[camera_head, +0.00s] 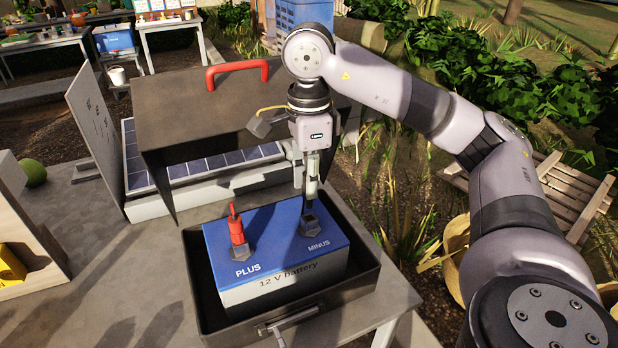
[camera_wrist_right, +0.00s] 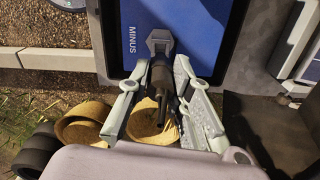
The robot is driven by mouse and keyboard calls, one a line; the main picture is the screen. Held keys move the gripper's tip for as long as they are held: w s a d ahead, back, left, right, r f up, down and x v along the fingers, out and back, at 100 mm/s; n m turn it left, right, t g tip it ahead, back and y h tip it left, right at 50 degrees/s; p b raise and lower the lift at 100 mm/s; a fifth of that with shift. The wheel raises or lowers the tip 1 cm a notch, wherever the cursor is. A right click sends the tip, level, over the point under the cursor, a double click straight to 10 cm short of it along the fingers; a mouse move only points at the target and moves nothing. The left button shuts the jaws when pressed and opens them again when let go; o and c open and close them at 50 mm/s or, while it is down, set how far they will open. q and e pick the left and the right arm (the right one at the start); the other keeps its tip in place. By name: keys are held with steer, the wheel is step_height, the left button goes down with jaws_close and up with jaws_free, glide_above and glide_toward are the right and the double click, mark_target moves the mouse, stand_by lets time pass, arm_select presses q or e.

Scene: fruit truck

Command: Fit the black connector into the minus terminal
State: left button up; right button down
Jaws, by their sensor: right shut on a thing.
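The blue-topped 12 V battery (camera_head: 275,258) sits in an open dark metal box (camera_head: 205,300). Its grey minus terminal (camera_head: 312,229) is at the right of the top and also shows in the right wrist view (camera_wrist_right: 160,37). My right gripper (camera_head: 311,184) points down above that terminal, shut on the black connector (camera_wrist_right: 160,80). The connector's lower end is at the terminal; I cannot tell whether it is seated or just above. The red connector (camera_head: 237,230) stands upright on the plus terminal (camera_head: 238,251). My left gripper is out of view.
The raised box lid (camera_head: 190,110) with a red handle (camera_head: 237,66) stands behind the battery. A solar panel (camera_head: 190,166) lies beyond it. Baskets (camera_head: 455,238) and a wooden slatted seat (camera_head: 570,190) are at the right.

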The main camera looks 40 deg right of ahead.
mark_target(309, 207)
steer(key=shift+f, duration=0.25)
steer(key=shift+f+b, duration=0.7)
steer(key=shift+b, duration=0.1)
steer(key=shift+f+b, duration=1.4)
steer(key=shift+f, duration=0.35)
stand_by(2.7)
steer(key=c, duration=1.4)
jaws_free()
steer(key=shift+o, duration=0.2)
steer(key=shift+r, duration=0.2)
steer(key=shift+r, duration=5.85)
